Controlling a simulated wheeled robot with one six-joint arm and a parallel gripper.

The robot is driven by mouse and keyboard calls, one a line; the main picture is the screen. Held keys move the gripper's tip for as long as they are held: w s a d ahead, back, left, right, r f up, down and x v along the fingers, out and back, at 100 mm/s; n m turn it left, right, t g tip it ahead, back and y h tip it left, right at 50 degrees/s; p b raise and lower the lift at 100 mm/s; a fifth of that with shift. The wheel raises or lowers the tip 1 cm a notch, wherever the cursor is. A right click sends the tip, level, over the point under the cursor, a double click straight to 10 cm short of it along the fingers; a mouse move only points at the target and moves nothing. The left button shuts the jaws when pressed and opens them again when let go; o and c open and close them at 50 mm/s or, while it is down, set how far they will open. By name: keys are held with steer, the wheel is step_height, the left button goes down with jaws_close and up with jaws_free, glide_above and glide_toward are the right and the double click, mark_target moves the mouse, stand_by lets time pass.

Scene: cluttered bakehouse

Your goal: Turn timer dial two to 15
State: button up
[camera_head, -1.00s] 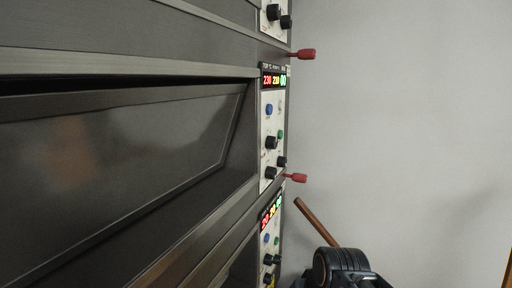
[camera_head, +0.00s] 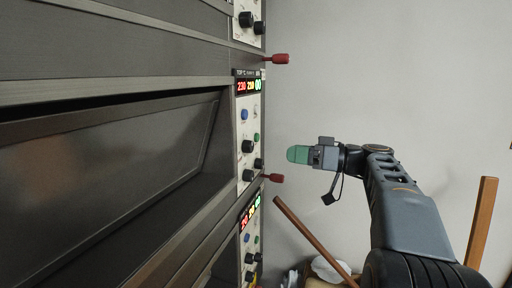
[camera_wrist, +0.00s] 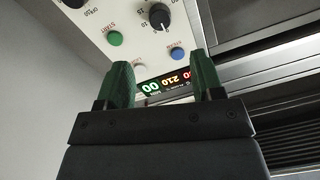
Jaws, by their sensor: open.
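The middle oven's control panel (camera_head: 246,128) carries several black dials, including an upper dial (camera_head: 247,146) and a lower dial (camera_head: 247,175). In the wrist view a black dial (camera_wrist: 160,16) with a pale pointer line and small numbers around it stands at the top, beyond my fingertips. I cannot tell for certain which dial is number two. My gripper (camera_head: 297,155) is open and empty, right of the panel and apart from it. In the wrist view its two green fingers (camera_wrist: 164,78) are spread, with the lit display (camera_wrist: 165,83) between them.
A green button (camera_wrist: 115,38) and a blue button (camera_wrist: 177,54) flank the dial. Red handles (camera_head: 280,59) stick out right of the panels, one (camera_head: 275,178) below my gripper. Similar panels sit above and below. A wooden stick (camera_head: 315,240) leans nearby. The grey wall side is clear.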

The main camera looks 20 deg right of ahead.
mark_target(252, 149)
steer(key=p+x, duration=0.3)
steer(key=x, duration=0.6)
steer(key=shift+a+r, duration=0.1)
steer(key=shift+r, duration=0.05)
steer(key=shift+x, duration=1)
steer(key=shift+w, duration=0.1)
steer(key=c, duration=0.9)
steer(key=shift+c, duration=0.2)
steer(key=shift+f, duration=0.2)
steer(key=shift+m, duration=0.3)
